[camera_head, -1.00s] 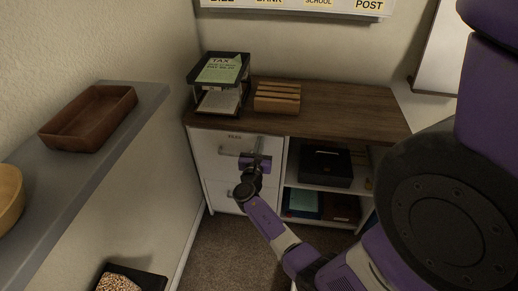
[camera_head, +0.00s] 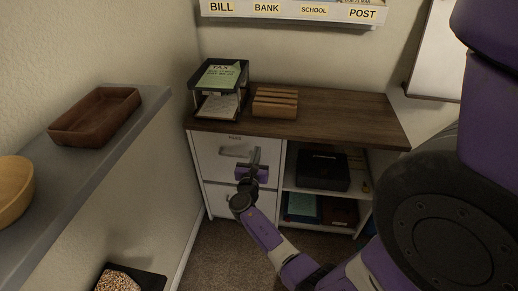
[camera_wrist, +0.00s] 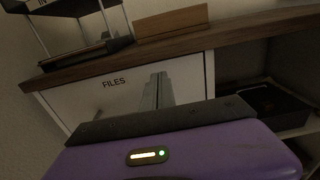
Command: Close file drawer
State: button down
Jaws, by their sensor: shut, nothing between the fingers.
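The file drawer (camera_head: 214,158) is the upper white drawer front at the left of the cabinet. It looks flush or nearly flush with the cabinet. It has a metal bar handle (camera_head: 235,152). In the wrist view the front carries the label FILES (camera_wrist: 114,82). My gripper (camera_head: 256,158) is shut and empty, in front of the drawer at the right end of the handle. In the wrist view my gripper (camera_wrist: 158,88) points at the drawer front and hides part of it. I cannot tell whether the fingertips touch the front.
The wooden cabinet top (camera_head: 340,112) holds a black letter tray (camera_head: 218,85) and a wooden sorter (camera_head: 275,103). Open shelves at right hold a black box (camera_head: 322,170). A grey wall shelf (camera_head: 90,165) with a brown tray (camera_head: 96,117) stands at left. A lower drawer (camera_head: 222,198) looks shut.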

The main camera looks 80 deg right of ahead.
jog(key=a, duration=0.8)
jog(key=shift+s+a+p, duration=0.3)
jog(key=shift+s, duration=0.05)
jog(key=shift+f, duration=0.1)
